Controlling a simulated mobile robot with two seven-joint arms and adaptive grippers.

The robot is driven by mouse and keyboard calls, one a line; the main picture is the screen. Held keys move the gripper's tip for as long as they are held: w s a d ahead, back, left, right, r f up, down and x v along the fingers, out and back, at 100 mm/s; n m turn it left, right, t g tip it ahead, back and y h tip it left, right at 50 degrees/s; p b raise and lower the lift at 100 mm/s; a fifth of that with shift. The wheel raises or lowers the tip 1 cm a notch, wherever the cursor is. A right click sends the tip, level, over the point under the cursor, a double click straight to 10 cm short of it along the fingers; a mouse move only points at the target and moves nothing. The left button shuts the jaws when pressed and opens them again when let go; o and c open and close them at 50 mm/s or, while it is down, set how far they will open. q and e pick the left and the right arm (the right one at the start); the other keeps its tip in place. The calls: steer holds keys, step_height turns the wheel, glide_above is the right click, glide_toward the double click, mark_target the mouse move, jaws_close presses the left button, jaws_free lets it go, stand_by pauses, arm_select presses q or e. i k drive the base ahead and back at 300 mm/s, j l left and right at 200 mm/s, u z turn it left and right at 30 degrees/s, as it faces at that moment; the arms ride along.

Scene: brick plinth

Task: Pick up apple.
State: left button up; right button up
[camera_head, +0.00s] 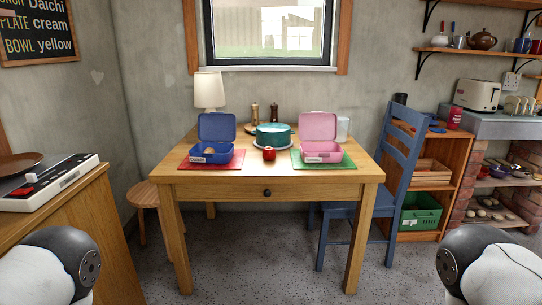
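A small red apple (269,154) sits on the wooden table (265,175), near the middle of its front part. It lies between a blue lunchbox and a pink lunchbox, just in front of a teal pot. Both of my arms show only as white and dark rounded parts at the lower left and lower right corners. Neither of my grippers is in view.
An open blue lunchbox (213,150) stands on a red mat (228,162). An open pink lunchbox (319,153) stands on a green mat (347,162). Behind the apple is a teal pot (273,135). A blue chair (398,160) stands at the table's right. Floor before the table is clear.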

mark_target(269, 154)
steer(key=i+l, duration=0.15)
steer(key=i, duration=0.7)
steer(key=i+l, duration=0.1)
steer(key=i, duration=0.7)
steer(key=u, duration=0.05)
